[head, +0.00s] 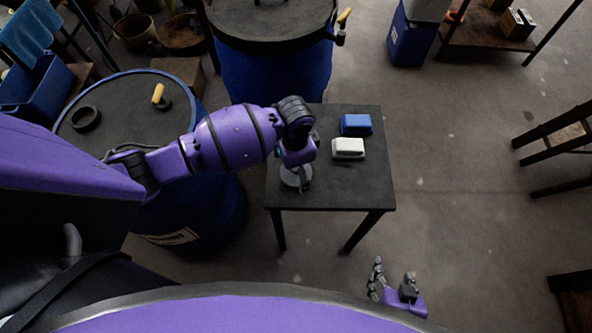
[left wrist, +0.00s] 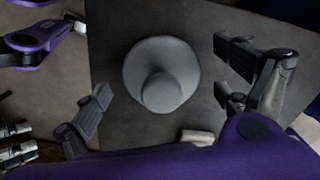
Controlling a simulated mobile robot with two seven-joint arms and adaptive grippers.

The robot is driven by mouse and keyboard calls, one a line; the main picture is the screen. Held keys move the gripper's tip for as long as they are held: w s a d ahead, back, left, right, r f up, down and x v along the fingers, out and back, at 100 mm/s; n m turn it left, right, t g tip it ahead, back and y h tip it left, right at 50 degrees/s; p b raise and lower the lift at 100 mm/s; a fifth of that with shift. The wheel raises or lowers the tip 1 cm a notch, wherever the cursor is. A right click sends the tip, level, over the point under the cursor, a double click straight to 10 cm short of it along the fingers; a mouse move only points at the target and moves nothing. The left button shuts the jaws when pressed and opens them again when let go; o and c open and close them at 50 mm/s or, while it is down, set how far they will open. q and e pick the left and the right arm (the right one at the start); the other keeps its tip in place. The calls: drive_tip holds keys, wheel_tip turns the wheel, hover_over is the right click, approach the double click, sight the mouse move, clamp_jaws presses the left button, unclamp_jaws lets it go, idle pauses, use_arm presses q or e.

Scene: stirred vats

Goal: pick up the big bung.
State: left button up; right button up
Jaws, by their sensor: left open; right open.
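The big bung (head: 288,178) is a grey round disc with a knob on top. It sits on the small dark table (head: 340,195), near its left front part. In the left wrist view the bung (left wrist: 160,55) is fully visible from above. My left gripper (head: 298,180) is over the bung and partly hides it in the head view. In the left wrist view my left gripper (left wrist: 165,72) is open, one finger on each side of the bung, apart from it. My right gripper (head: 393,285) is open and empty, in front of the table at the lower right.
A white block (head: 348,148) and a blue block (head: 356,125) lie on the table behind the bung. A blue vat (head: 190,215) stands left of the table, with a black ring (head: 86,118) and a yellow-handled part (head: 159,95) on top. Another vat (head: 270,75) stands behind.

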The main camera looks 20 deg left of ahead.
use_arm(q)
drive_tip(key=shift+r, duration=0.1)
drive_tip(key=c, duration=1.2)
